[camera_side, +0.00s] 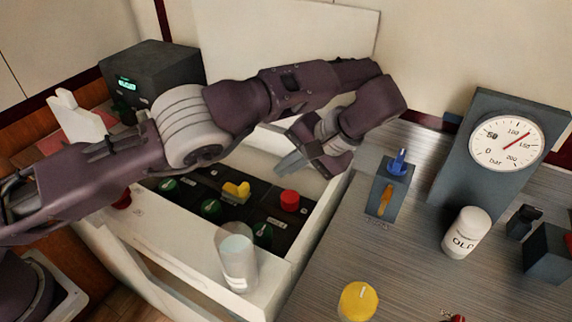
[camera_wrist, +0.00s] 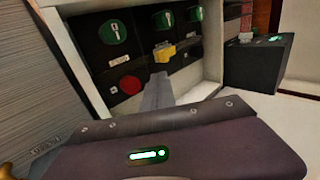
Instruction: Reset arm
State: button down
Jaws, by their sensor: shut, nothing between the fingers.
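My gripper (camera_side: 284,165) is shut and empty, above the right back part of a white box with a dark breaker panel (camera_side: 190,195). In the wrist view its fingers (camera_wrist: 158,88) point towards the panel, near a yellow switch (camera_wrist: 165,53) and a red round button (camera_wrist: 129,85). I cannot tell whether they touch anything. In the side view the yellow switch (camera_side: 236,190) and red button (camera_side: 290,201) are below my gripper. My arm hides part of the panel's back left.
A translucent cylinder (camera_side: 238,258) stands at the box's front edge. To the right are a blue knob (camera_side: 398,164) on a plate, a white bottle (camera_side: 465,232), a pressure gauge (camera_side: 507,143) and a yellow disc (camera_side: 357,301). A dark box with a green display (camera_side: 150,75) stands back left.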

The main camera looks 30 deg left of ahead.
dwell(0.4)
jog(key=s+a+r+n+h, duration=0.1)
jog(key=s+a+r+h, duration=0.25)
jog(key=a+r, duration=0.45)
jog(key=s+a+r+h, duration=0.35)
jog(key=a+r, duration=0.25)
jog(key=r, duration=0.5)
jog(key=s+a+f+t, duration=0.2)
jog(key=s, duration=0.9)
jog(key=s+a+f+m+t, duration=0.1)
jog(key=s+t, duration=0.2)
jog(key=s, duration=0.8)
jog(key=shift+a+f+t+h, duration=0.3)
jog(key=shift+a+f+h, duration=0.05)
jog(key=shift+h, duration=0.05)
